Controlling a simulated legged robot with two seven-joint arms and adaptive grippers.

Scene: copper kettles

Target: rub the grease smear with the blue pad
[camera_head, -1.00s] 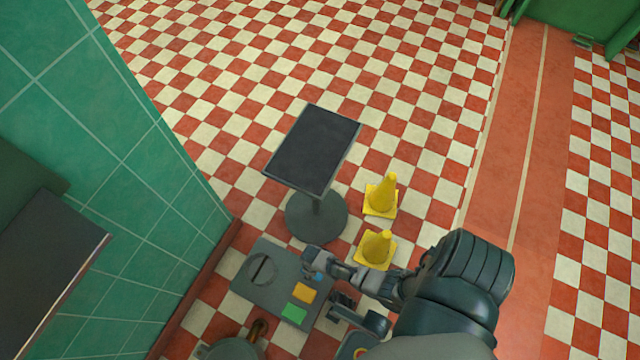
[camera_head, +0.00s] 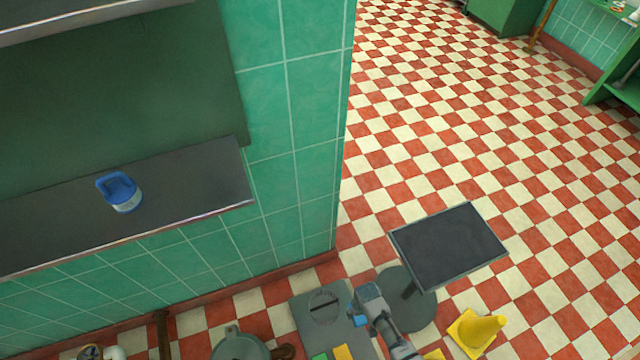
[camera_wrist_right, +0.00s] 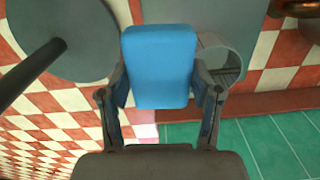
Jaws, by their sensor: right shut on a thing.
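My right gripper (camera_wrist_right: 159,95) is shut on the blue pad (camera_wrist_right: 158,62), which sits between its two fingers in the right wrist view. In the head view the right gripper (camera_head: 362,304) is at the bottom, by the right edge of the grey tray-like surface (camera_head: 303,327), with only a bit of the blue pad showing. A green pad (camera_head: 320,357) and a yellow pad (camera_head: 342,352) lie on that surface, cut off by the frame's edge. I cannot make out a grease smear in either view. My left gripper is not in view.
A dark shelf (camera_head: 200,180) on the green tiled wall holds a blue and white container (camera_head: 120,190). A dark-topped pedestal table (camera_head: 450,245) stands right of my right gripper, with a yellow cone (camera_head: 478,330) near it. The checkered floor beyond is open.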

